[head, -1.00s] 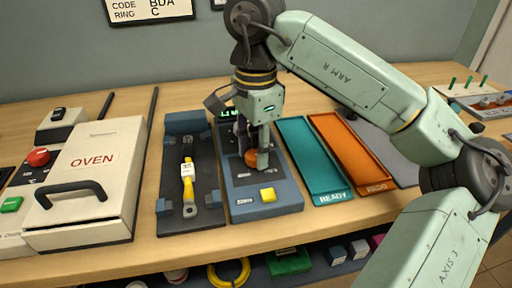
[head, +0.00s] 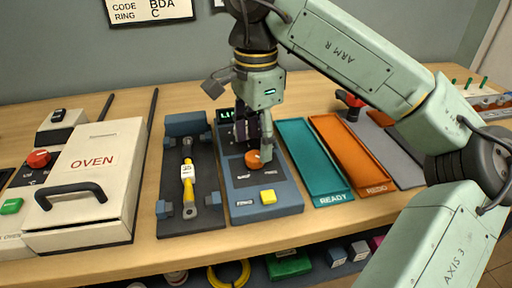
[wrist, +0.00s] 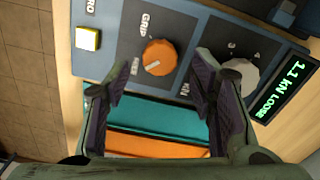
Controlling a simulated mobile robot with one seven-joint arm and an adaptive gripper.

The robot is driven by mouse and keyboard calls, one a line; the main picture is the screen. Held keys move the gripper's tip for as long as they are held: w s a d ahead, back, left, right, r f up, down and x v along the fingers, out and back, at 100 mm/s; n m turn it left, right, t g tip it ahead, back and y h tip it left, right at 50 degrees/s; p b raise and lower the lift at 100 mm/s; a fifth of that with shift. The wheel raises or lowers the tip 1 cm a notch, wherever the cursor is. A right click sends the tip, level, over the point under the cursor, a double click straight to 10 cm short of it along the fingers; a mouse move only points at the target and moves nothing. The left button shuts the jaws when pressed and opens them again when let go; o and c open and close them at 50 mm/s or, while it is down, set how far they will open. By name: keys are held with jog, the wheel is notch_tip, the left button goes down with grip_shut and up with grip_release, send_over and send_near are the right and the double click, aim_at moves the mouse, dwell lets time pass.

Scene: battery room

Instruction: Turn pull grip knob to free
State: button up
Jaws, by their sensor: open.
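The orange grip knob (head: 254,159) sits on the blue control box (head: 238,205), between the dark test bed and the teal tray. My gripper (head: 257,143) is just above the knob, open and empty. In the wrist view its two dark fingers (wrist: 167,72) are spread wide, apart from the knob. The box's display (wrist: 283,89) reads 1.1 kN LOOSE.
The box also bears a yellow button (head: 268,196) and a grey knob (wrist: 238,77). The test bed (head: 172,225) holds a yellow-banded part (head: 188,185). To the right lie the teal READY tray (head: 300,150) and orange REDO tray (head: 340,150). An oven (head: 100,150) stands left.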

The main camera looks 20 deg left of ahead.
aim_at(256, 155)
notch_tip(256, 155, up, 9)
dwell(0.3)
